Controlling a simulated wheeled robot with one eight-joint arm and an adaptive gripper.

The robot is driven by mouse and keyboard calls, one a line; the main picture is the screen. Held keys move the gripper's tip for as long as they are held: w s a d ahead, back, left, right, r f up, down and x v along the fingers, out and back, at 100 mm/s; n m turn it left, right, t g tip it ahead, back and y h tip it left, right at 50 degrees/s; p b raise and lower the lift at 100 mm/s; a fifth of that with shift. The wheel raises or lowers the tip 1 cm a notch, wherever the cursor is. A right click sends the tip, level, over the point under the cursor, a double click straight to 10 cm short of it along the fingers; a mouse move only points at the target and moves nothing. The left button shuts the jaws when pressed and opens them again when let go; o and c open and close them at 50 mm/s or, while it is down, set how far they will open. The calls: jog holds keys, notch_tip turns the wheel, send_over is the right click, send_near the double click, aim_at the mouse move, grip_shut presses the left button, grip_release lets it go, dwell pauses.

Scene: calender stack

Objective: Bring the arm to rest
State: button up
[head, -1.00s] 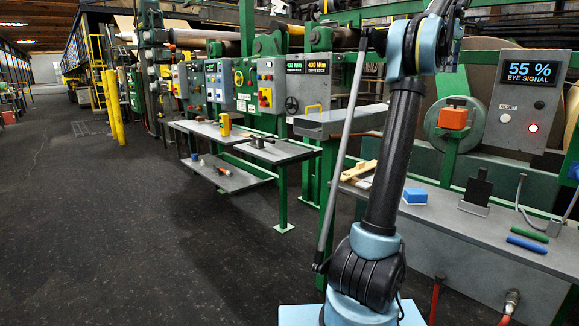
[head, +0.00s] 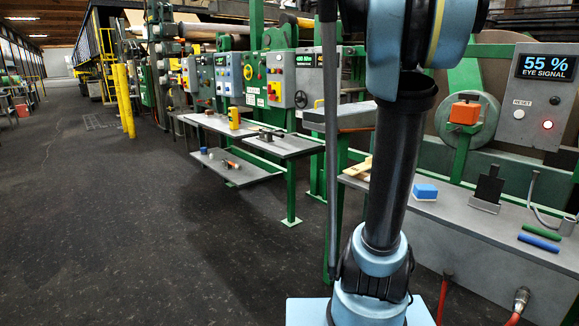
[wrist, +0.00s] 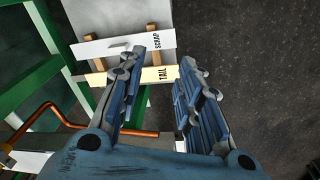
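My arm (head: 385,165) stands upright in the right half of the head view, its upper part running out of the top of the frame. My gripper (wrist: 160,75) shows in the wrist view with its two blue-grey fingers apart and nothing between them. Below it in the wrist view are a white label reading SCRAP (wrist: 110,45) and a cream label reading TAIL (wrist: 150,75). The gripper is not visible in the head view.
A grey bench (head: 460,212) at right holds a blue-and-white block (head: 425,191), a green rod (head: 541,229) and a blue rod (head: 539,243). Side tables (head: 285,145) stand along the green machines. The dark floor (head: 110,220) at left is clear.

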jog(key=s+a+f+m, duration=0.1)
jog(key=s+a+f, duration=0.3)
jog(key=s+f, duration=0.3)
jog(key=s+a+f+m, duration=0.1)
jog(key=s+a+f, duration=0.4)
jog(key=f, duration=1)
jog(key=s+a+f+m+t, duration=0.1)
jog(key=s+a+f, duration=0.3)
jog(key=s+f, duration=0.5)
notch_tip(320, 180, down, 2)
jog(key=shift+s+a, duration=0.2)
jog(key=shift+a, duration=0.05)
jog(key=shift+w+f, duration=0.2)
jog(key=shift+w, duration=0.3)
